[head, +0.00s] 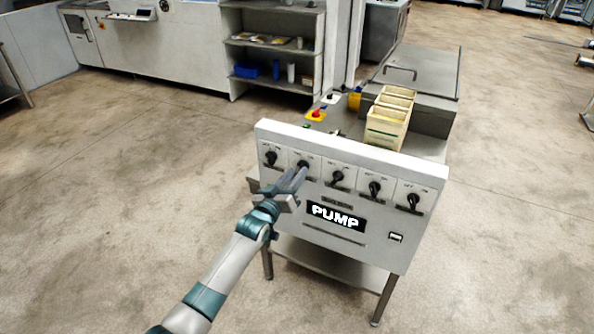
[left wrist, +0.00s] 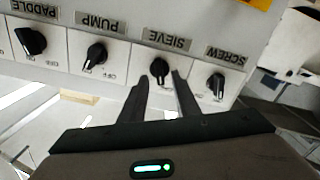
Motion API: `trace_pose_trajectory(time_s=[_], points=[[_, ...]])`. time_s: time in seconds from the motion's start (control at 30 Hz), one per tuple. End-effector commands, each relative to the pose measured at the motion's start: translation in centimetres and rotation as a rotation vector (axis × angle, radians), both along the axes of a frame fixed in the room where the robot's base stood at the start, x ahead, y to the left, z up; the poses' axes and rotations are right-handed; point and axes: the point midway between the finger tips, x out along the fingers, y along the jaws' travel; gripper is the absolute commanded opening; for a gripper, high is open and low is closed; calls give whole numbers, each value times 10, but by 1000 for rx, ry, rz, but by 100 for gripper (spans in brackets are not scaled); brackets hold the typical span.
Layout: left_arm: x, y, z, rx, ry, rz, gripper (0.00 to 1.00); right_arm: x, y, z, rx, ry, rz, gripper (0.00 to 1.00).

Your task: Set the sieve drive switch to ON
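The sieve drive switch is a black rotary knob (left wrist: 160,68) under an inverted SIEVE label in the left wrist view. In the head view it is the second knob from the left (head: 303,165) on the white panel (head: 380,238), partly behind my gripper. Its exact setting is too small to read. My left gripper (head: 298,177) is at the panel front. In the left wrist view its two fingertips (left wrist: 160,80) are apart, one on each side of the knob's lower end, with nothing clearly gripped; contact cannot be told. My right gripper is not in view.
Neighbouring knobs are SCREW (left wrist: 217,84), PUMP (left wrist: 96,55) and PADDLE (left wrist: 30,42), close beside the sieve knob. A red button on a yellow base (head: 316,114) and wooden boxes (head: 388,122) stand behind the panel. The floor (head: 140,165) at left is open.

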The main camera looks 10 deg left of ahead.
Motion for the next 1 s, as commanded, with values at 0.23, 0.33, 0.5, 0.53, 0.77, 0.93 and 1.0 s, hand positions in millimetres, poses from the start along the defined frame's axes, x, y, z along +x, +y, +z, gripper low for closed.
trace_pose_trajectory(time_s=[0.23,0.33,0.5,0.53,0.77,0.93,1.0], points=[[15,-5,0,0,0,0,29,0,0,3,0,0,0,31],[16,-5,0,0,0,0,29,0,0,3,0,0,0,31],[16,-5,0,0,0,0,29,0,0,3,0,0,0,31],[16,-5,0,0,0,0,29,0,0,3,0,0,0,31],[16,-5,0,0,0,0,0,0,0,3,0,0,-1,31],[16,-5,0,2,-1,0,0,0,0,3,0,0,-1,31],[16,-5,0,7,-2,0,0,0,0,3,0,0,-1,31]])
